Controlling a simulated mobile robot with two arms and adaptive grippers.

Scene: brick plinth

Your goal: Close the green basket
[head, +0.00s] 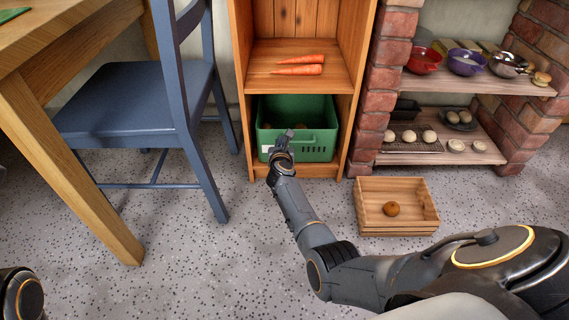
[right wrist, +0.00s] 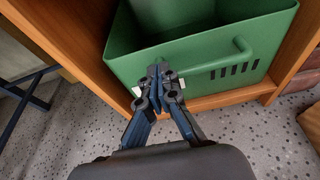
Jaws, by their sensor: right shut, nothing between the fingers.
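The green basket (head: 318,144) is in the bottom compartment of the wooden shelf unit, with its open top showing a few small round brown items inside. In the right wrist view the basket (right wrist: 198,52) shows its front wall, a bar handle and a row of slots; its front is near the shelf's front edge. My right gripper (head: 287,137) is in front of the basket's left front. In the right wrist view the gripper (right wrist: 158,72) has its fingers together, empty, close to the handle's left end; I cannot tell if it touches. My left gripper is out of view.
Carrots (head: 299,65) lie on the shelf above. A blue chair (head: 128,100) and a wooden table (head: 60,130) stand on the left. A wooden crate (head: 397,225) with a round brown item is on the floor at right. Brick-sided shelves (head: 440,155) hold bowls and buns.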

